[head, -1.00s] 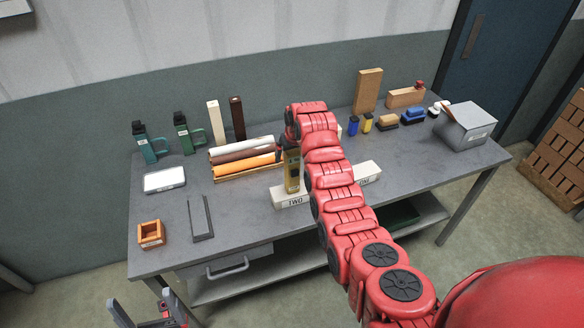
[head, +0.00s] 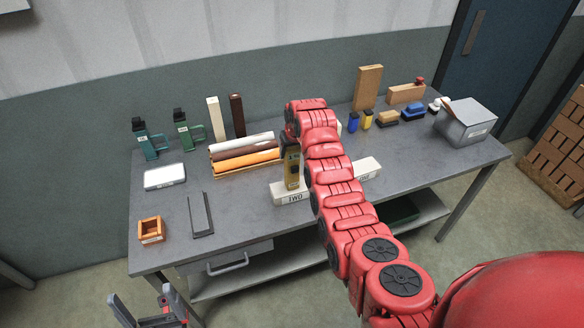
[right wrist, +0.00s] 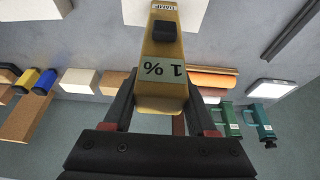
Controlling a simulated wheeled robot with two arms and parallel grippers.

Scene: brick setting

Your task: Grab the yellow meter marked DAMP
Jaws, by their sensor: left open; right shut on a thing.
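The yellow meter (head: 292,172) is upright at a white block marked TWO (head: 292,197), near the table's front edge. In the right wrist view the meter (right wrist: 163,65) shows a "1 %" display, a black button and a DAMP label at the picture's top edge. My right gripper (right wrist: 162,105) is shut on the meter, one dark finger on each side. In the head view my red right arm hides part of this gripper. I cannot tell whether the meter touches the block. My left gripper (head: 147,308) is open and empty, low in front of the table.
Rolls in a wooden rack (head: 245,160) lie just left of the meter. Another white block (head: 367,169) is right of my arm. Green tools (head: 186,131), a grey box (head: 466,122) and an orange wooden box (head: 151,230) stand around.

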